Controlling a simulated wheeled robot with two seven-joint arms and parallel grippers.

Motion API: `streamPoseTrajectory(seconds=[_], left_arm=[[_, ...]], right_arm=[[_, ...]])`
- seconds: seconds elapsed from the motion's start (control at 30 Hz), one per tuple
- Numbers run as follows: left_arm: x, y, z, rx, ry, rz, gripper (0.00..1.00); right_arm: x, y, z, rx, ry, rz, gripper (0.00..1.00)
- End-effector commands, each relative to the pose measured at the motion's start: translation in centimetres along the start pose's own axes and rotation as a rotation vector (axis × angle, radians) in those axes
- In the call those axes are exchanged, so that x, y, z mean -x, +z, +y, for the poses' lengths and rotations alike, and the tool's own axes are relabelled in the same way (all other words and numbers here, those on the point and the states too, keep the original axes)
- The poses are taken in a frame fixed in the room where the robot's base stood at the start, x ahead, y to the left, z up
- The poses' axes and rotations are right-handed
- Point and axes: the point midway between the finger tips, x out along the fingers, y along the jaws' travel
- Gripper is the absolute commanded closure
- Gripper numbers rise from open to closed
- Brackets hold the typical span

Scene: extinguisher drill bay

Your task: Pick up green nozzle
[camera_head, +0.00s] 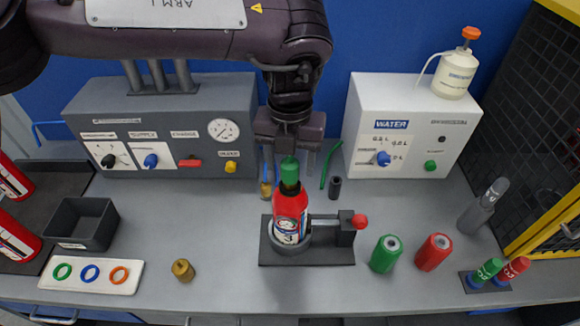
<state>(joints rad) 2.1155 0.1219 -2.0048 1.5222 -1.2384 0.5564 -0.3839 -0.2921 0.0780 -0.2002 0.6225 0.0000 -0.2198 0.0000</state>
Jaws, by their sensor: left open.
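A small green nozzle (488,270) with a blue base leans in a dark holder (472,284) at the right front of the bench, beside a similar red nozzle (515,268). Another green piece (289,168) sits on the neck of a red bottle (291,212), which stands upright in a dark clamp stand (330,256). My left gripper (290,165) points down at the bottle top. Its jaws are open, with a finger on each side of the green piece; contact cannot be told. My right gripper is out of view.
A green cylinder (386,253) and a red cylinder (434,252) stand right of the clamp. A grey bin (84,222), a white ring tray (92,275) and a brass fitting (183,270) are at left. Two control boxes (160,125) (410,122) line the back.

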Motion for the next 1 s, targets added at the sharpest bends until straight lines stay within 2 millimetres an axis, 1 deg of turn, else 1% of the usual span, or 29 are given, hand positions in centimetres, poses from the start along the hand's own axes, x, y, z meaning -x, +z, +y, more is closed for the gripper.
streamPoseTrajectory(seconds=[0.03,0.1,0.2,0.27,0.43,0.47,0.57,0.83,0.87,1.0], left_arm=[[-0.4,-0.2,0.1,-0.001,0.001,0.006,0.43],[-1.5,-0.1,0.1,0.000,0.002,0.005,0.43],[-2.5,-0.1,0.0,0.000,0.001,0.003,0.43],[-2.8,-0.1,0.1,0.000,0.001,0.002,0.43],[-2.9,-0.1,0.0,0.000,0.001,0.001,0.43],[-2.8,-0.1,0.0,0.000,0.001,0.001,0.44],[-2.8,-0.1,0.0,0.000,0.001,0.001,0.57],[-2.8,0.0,0.0,0.000,0.001,0.001,0.93],[-2.8,0.0,0.0,0.000,0.001,0.000,0.94],[-2.8,0.0,0.0,0.000,0.001,0.000,0.94]], right_arm=[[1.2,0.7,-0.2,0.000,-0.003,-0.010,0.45],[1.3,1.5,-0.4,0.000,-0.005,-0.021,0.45],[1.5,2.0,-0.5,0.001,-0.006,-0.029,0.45],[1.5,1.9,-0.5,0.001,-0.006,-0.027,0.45],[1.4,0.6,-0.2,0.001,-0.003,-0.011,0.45],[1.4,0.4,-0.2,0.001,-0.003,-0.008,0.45],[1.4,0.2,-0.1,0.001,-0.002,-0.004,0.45],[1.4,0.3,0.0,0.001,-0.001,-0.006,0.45],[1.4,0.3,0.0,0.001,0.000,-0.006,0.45],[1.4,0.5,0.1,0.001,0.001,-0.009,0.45]])
